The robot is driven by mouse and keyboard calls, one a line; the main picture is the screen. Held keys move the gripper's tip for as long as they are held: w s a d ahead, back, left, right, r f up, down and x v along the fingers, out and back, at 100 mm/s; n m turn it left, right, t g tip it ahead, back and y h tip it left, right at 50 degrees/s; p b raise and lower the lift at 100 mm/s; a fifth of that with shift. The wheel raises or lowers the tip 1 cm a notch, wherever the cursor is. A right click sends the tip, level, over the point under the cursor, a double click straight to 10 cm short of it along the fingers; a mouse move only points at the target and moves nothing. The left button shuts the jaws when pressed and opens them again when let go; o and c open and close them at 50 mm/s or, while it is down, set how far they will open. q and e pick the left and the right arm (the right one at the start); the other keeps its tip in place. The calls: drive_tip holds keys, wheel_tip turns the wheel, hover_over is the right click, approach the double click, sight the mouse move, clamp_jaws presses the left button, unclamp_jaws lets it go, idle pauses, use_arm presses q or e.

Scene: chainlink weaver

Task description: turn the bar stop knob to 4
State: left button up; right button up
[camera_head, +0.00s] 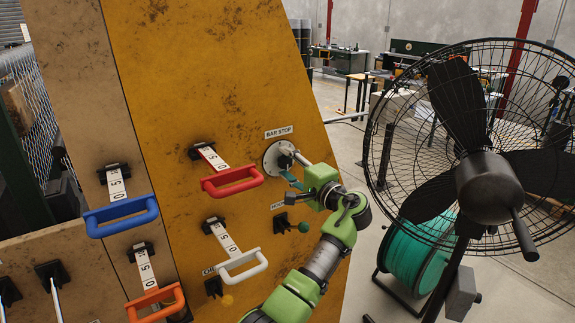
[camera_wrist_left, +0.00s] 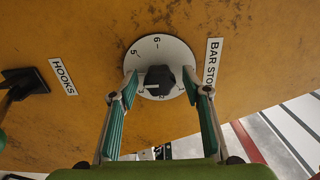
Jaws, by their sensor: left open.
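The bar stop knob (camera_wrist_left: 159,79) is black and sits on a round white dial (camera_wrist_left: 172,50) with numbers around its edge. The dial also shows in the head view (camera_head: 272,158), on the yellow panel under the BAR STOP label (camera_head: 279,132). My left gripper (camera_wrist_left: 160,88) is open, with one teal finger on each side of the knob. Its fingertips overlap the lower part of the dial in the wrist view; I cannot tell if they touch the knob. The 5 and 6 are readable, but the knob's pointed number is not clear. My right gripper is not in view.
Red (camera_head: 233,181), white (camera_head: 243,264), blue (camera_head: 122,215) and orange handles stick out from the panel. A large caged fan (camera_head: 487,188) and a teal spool (camera_head: 420,252) stand to the right.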

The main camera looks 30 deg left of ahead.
use_arm(q)
drive_tip(key=v, duration=1.2)
drive_tip(key=shift+f, duration=0.15)
